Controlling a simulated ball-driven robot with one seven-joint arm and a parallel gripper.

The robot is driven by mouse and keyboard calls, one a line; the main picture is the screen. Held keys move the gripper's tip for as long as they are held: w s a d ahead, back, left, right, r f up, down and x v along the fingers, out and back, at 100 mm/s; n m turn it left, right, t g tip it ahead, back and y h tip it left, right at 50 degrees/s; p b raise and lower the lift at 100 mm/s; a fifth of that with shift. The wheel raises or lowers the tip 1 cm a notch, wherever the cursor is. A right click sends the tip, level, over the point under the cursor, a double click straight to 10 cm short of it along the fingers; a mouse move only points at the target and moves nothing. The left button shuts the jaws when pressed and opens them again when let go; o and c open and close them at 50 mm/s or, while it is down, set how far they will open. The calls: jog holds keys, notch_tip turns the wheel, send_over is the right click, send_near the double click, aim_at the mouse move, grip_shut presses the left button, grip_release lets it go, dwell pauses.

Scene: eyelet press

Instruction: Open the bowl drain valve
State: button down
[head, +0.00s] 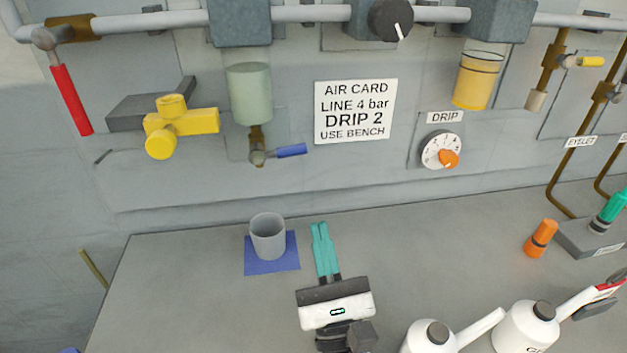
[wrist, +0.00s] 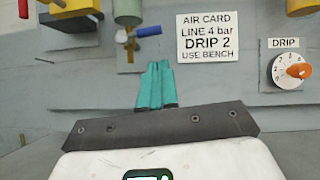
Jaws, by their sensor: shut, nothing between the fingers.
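The bowl drain valve shows as a small blue lever (head: 291,151) on a brass fitting (head: 257,147) under the grey-green filter bowl (head: 248,93). The lever sticks out to the right, close to level. It also shows in the wrist view as a blue lever (wrist: 148,31) above my fingers. My gripper (head: 320,228) has teal fingers, shut and empty, over the bench below and to the right of the valve. The fingers (wrist: 157,66) point toward the wall and are apart from the lever. A grey cup (head: 268,237) stands upright on a blue mat (head: 285,262) left of my gripper.
A yellow valve (head: 180,123) and a red lever (head: 70,100) are on the wall at left. A sign (head: 355,110) and a drip dial (head: 441,150) are right of the valve. White bottles (head: 527,325) and an orange-capped item (head: 541,238) stand on the bench at right.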

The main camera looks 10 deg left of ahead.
aim_at(304, 151)
jog(key=p+x, duration=0.4)
jog(key=x, duration=0.6)
jog(key=shift+r, duration=0.15)
jog(key=shift+s+d+r+n+y, duration=0.1)
jog(key=shift+r+n+y, duration=0.1)
jog(key=shift+n+y, duration=0.25)
jog(key=shift+n+g, duration=0.3)
jog(key=shift+n, duration=0.05)
